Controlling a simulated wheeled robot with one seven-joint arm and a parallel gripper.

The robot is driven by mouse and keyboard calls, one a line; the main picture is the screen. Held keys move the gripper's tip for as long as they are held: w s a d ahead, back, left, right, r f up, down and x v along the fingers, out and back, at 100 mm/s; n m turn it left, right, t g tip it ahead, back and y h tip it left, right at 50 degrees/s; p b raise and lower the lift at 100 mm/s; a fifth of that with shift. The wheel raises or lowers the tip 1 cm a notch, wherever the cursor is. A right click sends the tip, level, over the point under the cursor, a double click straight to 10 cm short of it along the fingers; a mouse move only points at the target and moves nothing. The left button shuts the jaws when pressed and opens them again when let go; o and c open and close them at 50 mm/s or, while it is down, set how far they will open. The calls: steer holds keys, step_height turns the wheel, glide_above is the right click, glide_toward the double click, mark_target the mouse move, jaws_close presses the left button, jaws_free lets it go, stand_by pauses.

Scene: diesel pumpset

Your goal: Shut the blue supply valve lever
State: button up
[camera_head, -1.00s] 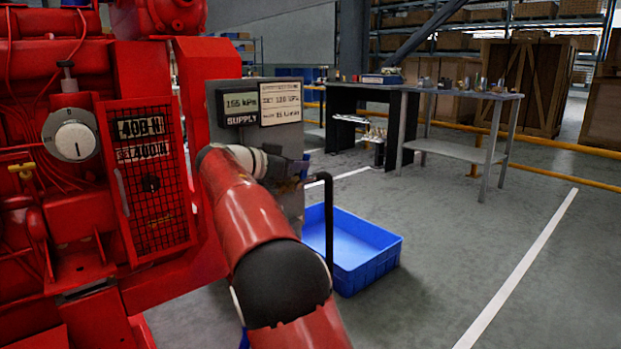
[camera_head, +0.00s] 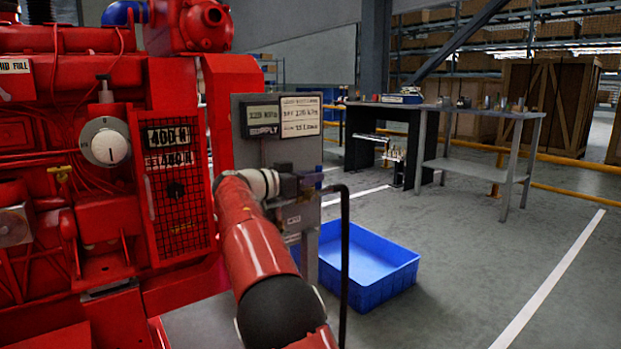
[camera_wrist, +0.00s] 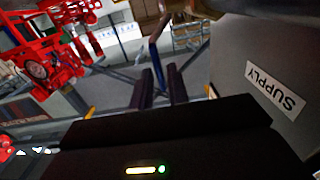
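The blue supply valve lever (camera_wrist: 153,50) shows in the wrist view as a bent blue bar. Its lower end lies in line with the gap between my two dark fingers; contact cannot be made out. My gripper (camera_wrist: 159,70) has its fingers apart. In the head view my red arm reaches to the grey supply panel (camera_head: 246,152), and my wrist hides the lever there. The panel carries a small display (camera_head: 262,117) marked SUPPLY and a white plate (camera_head: 301,117). The SUPPLY label (camera_wrist: 275,88) is on the right in the wrist view.
The red pumpset (camera_head: 60,235) fills the left, with a white dial (camera_head: 106,142) and a mesh guard. A blue crate (camera_head: 385,285) sits on the floor right of the panel. A workbench (camera_head: 480,108) stands behind. Open floor lies to the right.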

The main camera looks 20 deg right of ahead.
steer(key=shift+o, duration=1)
steer(key=v, duration=0.7)
steer(key=shift+s+a, duration=0.15)
steer(key=shift+a, duration=0.2)
